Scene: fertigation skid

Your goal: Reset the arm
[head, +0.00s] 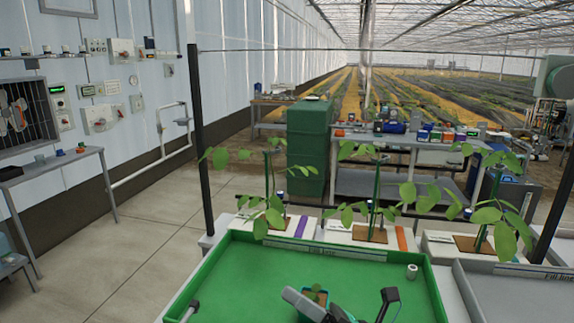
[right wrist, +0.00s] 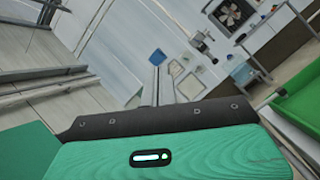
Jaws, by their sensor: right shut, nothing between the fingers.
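My right gripper (head: 296,299) shows at the bottom of the head view, over the green tray (head: 340,262). In the right wrist view its two grey fingers (right wrist: 161,80) lie side by side, shut, with nothing between them. The teal wrist housing fills the lower part of that view. My left gripper is in neither view.
A small white cylinder (head: 411,271) stands in the tray's right part. Behind the tray, leafy seedlings (head: 372,205) stand in white blocks. A grey tray (head: 510,290) adjoins at right. A dark post (head: 201,140) rises at the left. The floor at left is clear.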

